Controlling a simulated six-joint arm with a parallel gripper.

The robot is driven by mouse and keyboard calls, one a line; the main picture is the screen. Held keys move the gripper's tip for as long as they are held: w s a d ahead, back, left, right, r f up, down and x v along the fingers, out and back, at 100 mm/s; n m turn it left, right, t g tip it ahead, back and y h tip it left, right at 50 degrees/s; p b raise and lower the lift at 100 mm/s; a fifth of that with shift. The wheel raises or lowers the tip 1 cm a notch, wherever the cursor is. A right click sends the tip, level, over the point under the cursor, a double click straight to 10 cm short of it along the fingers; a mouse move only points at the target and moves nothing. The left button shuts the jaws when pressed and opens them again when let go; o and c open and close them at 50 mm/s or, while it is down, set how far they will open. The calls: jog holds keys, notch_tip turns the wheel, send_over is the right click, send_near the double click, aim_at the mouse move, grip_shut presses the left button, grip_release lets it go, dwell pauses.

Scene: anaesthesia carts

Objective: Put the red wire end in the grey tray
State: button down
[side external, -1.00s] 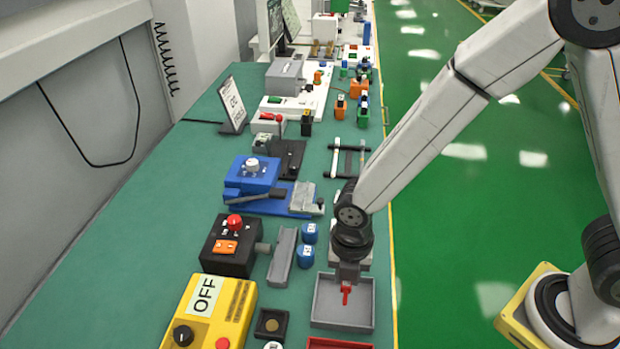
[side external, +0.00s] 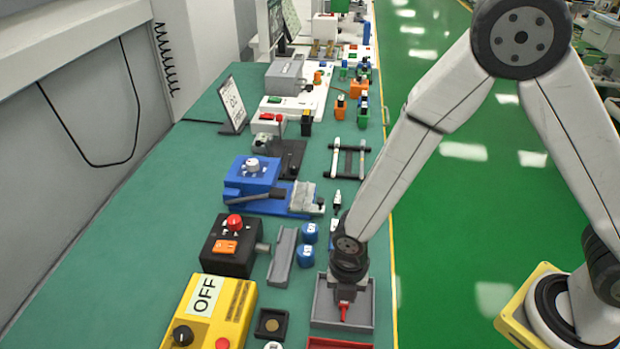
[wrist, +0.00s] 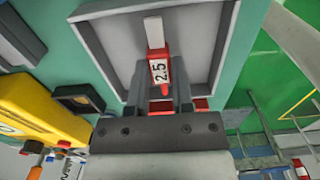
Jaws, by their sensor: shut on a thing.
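The red wire end (side external: 343,312), marked 2.5 in the wrist view (wrist: 160,72), has a pale tip. My gripper (side external: 346,294) is shut on it and points down over the grey tray (side external: 362,313). The wrist view shows both fingers (wrist: 158,92) on either side of the red body, and the tip lies against the tray floor (wrist: 207,45) in the picture. The wire end is low, within the tray's outline. I cannot tell whether it touches the floor. My gripper hides the far part of the tray in the side view.
A red tray (side external: 338,343) is just in front of the grey one. Blue pots (side external: 306,256), a long grey holder (side external: 283,257), a small black box (side external: 271,324) and a yellow OFF box (side external: 213,310) stand to the left. The table's right edge is close to the tray.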

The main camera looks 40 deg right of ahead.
jog(key=shift+f, duration=0.35)
jog(key=c, duration=0.5)
grip_release()
jog(key=shift+r, duration=0.15)
notch_tip(320, 180, up, 12)
dwell(0.6)
dwell(0.6)
